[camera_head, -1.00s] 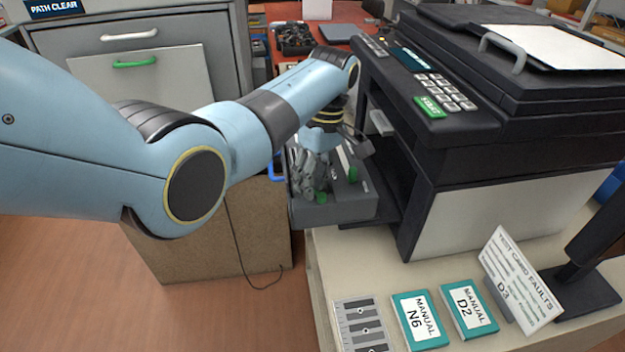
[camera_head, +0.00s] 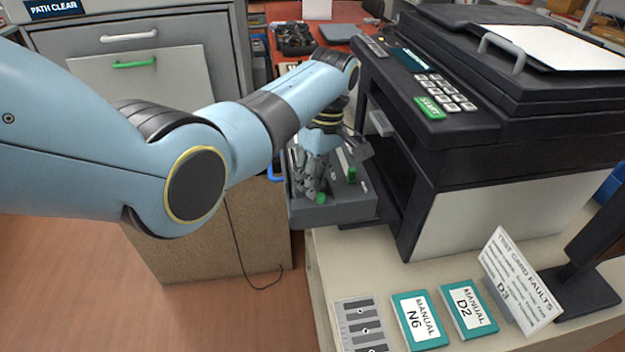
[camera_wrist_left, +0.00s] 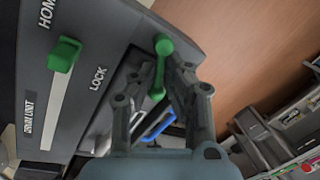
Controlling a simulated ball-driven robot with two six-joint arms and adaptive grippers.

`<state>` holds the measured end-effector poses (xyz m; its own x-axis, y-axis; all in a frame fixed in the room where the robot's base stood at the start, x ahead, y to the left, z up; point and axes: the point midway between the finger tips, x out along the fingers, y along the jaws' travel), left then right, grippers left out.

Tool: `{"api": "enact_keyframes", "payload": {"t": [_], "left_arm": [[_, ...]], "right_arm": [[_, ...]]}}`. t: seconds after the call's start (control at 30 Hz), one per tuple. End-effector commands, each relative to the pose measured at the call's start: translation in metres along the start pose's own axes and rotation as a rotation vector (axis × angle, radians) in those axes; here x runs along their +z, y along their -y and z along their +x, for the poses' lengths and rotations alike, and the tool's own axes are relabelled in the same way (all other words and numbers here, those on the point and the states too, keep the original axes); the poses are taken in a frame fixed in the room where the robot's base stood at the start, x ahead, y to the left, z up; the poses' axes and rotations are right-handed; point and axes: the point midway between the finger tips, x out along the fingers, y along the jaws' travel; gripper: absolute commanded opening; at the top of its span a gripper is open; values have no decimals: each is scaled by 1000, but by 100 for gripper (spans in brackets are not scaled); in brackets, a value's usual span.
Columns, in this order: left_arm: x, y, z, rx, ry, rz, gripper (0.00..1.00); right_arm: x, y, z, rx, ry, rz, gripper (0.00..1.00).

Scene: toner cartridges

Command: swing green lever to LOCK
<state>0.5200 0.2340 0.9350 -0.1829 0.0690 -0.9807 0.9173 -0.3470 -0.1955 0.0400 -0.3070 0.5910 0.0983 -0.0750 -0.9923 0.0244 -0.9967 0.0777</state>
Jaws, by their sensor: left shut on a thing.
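The grey drum unit (camera_head: 345,207) sticks out from the printer's front at left. In the left wrist view its panel (camera_wrist_left: 90,30) carries the words HOME, LOCK and DRUM UNIT. A green lever (camera_wrist_left: 160,68) stands at the panel's edge, to the right of the LOCK label (camera_wrist_left: 97,78). My left gripper (camera_wrist_left: 155,92) has its fingers on both sides of this lever and is shut on it. A separate green knob (camera_wrist_left: 63,55) sits between HOME and LOCK. In the head view my left gripper (camera_head: 308,185) hides part of the unit. My right gripper is out of view.
The black printer (camera_head: 510,110) stands right of the gripper, its open front close by. Manuals N6 (camera_head: 420,320) and D2 (camera_head: 468,308) and a fault card (camera_head: 520,280) lie or stand on the bench in front. A grey cabinet (camera_head: 150,60) is behind my left arm.

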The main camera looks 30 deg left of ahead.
Motion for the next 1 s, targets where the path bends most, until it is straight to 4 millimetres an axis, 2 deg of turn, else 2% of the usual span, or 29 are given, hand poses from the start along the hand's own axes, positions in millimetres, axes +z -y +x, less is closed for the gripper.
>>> {"api": "enact_keyframes", "payload": {"t": [0.6,1.0], "left_arm": [[4,-11,-5,-1,-75,378,0],[6,-16,-5,0,-110,548,0]], "right_arm": [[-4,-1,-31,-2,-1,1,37],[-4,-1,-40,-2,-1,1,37]]}}
